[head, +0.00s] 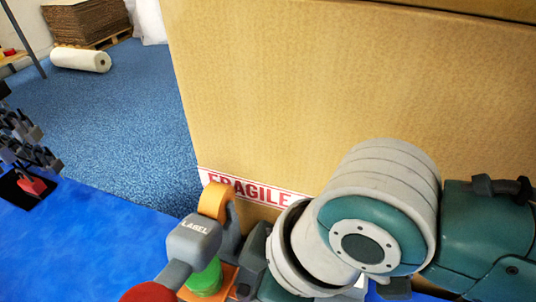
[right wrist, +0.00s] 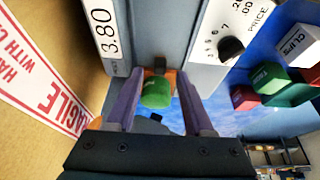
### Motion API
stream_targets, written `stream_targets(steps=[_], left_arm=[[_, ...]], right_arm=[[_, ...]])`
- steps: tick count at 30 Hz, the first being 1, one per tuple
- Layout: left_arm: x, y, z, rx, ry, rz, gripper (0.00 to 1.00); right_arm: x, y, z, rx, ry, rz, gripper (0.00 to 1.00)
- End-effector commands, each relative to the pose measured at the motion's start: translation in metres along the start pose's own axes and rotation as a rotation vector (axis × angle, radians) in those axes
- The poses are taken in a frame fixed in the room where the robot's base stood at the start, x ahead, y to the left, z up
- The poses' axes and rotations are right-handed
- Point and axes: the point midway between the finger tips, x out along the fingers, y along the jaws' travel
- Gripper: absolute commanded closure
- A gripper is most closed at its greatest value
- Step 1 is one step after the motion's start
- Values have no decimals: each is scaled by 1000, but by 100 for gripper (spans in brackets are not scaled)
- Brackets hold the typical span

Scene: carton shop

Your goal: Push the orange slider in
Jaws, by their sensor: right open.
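A green knob (head: 205,278) stands on an orange piece (head: 224,284) at the bottom of the head view, beside a grey block marked LABEL (head: 194,232). In the right wrist view, the green knob (right wrist: 156,93) shows between my fingers, with orange (right wrist: 173,78) just behind it; I cannot tell which orange part is the slider or how far out it is. My right gripper (right wrist: 158,112) is open, its purple fingers on either side of the knob. Contact cannot be told. In the head view my right arm hides its fingertips. My left gripper is out of view.
A large carton (head: 330,90) with a FRAGILE tape stands close behind. An orange roll (head: 213,201) sits next to the LABEL block. A panel with a PRICE dial (right wrist: 230,48) and several small boxes (right wrist: 297,45) show in the right wrist view.

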Motion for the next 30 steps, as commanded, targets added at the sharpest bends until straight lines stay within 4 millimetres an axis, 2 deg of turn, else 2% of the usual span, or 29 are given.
stream_targets(steps=[1, 3, 10, 14, 27, 30], left_arm=[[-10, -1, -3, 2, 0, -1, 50], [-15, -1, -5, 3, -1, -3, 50], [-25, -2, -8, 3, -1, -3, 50], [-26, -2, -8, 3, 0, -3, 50], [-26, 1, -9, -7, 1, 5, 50], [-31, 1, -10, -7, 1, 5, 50]], right_arm=[[-16, 0, -2, 1, 1, 1, 48], [-31, 0, -2, 1, 1, 1, 48], [-66, 0, -1, 1, 1, 1, 48], [-74, 0, 0, 1, 1, 0, 48], [-74, 0, 0, 1, 1, 0, 48], [-79, -4, -5, 12, 12, -2, 48]])
